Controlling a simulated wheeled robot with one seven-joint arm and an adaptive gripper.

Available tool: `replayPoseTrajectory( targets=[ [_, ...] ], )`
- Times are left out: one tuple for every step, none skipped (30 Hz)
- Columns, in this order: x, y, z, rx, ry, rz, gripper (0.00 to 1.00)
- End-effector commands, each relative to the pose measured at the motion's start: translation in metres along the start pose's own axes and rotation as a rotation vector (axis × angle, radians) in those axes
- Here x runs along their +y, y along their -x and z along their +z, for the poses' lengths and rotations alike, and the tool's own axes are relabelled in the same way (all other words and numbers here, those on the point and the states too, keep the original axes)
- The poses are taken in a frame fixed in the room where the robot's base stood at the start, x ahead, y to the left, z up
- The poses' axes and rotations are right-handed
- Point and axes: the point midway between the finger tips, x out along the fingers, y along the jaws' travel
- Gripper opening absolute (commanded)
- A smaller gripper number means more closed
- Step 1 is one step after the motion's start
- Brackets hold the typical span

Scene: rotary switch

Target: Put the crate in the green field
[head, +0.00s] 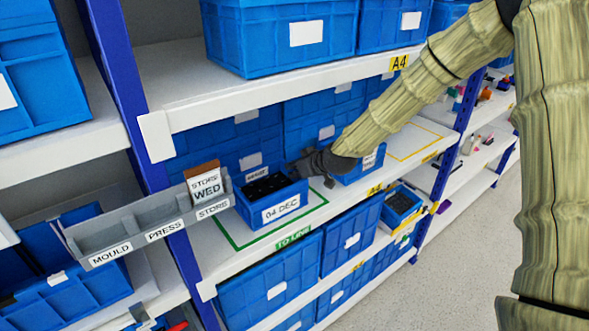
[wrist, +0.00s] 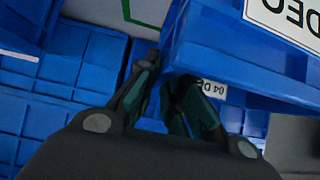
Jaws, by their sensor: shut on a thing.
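The blue crate (head: 252,212) labelled "04 DEC" holds dark items and shows on the middle shelf. The green field (head: 232,243) is a green outline on that shelf. Its front line and parts of its sides show around the crate; the back is hidden. The crate appears over or inside the outline; I cannot tell whether its base rests on the shelf. My gripper (head: 308,166) is at the crate's back right side, shut on its rim. In the wrist view my gripper (wrist: 168,88) has its dark fingers at the crate's edge (wrist: 225,58).
A grey sorting tray (head: 130,226) with labelled compartments stands left of the crate. Large blue bins (head: 225,140) stand behind.

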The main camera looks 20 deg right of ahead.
Motion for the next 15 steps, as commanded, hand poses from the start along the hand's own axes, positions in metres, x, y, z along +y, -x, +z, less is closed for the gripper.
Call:
replayPoseTrajectory(
  targets=[
    [0.0,-0.0009,0.0005,0.001,0.0,0.0,0.0],
    [0.0,-0.0007,0.0008,0.0,0.0,0.0,0.14],
    [-0.0001,-0.0005,0.0006,0.0,0.0,0.0,0.21],
    [-0.0001,-0.0005,0.0006,0.0,0.0,0.0,0.27],
    [-0.0001,-0.0005,0.0005,0.0,0.0,0.0,0.32],
    [-0.0002,-0.0005,0.0005,0.0,0.0,0.0,0.32],
    [-0.0002,-0.0005,0.0006,0.0,0.0,0.0,0.32],
    [-0.0002,-0.0005,0.0005,0.0,0.0,0.0,0.32],
    [-0.0002,-0.0005,0.0005,0.0,0.0,0.0,0.32],
    [-0.0002,-0.0005,0.0005,0.0,0.0,0.0,0.32],
    [-0.0002,-0.0005,0.0005,0.0,0.0,0.0,0.32],
    [-0.0002,-0.0005,0.0005,0.0,0.0,0.0,0.32],
    [-0.0002,-0.0004,0.0004,0.0,0.0,0.0,0.32],
    [-0.0002,-0.0002,0.0001,0.0,0.0,0.0,0.32],
    [-0.0002,0.0004,-0.0007,0.0,0.0,0.0,0.32]
  ],
)
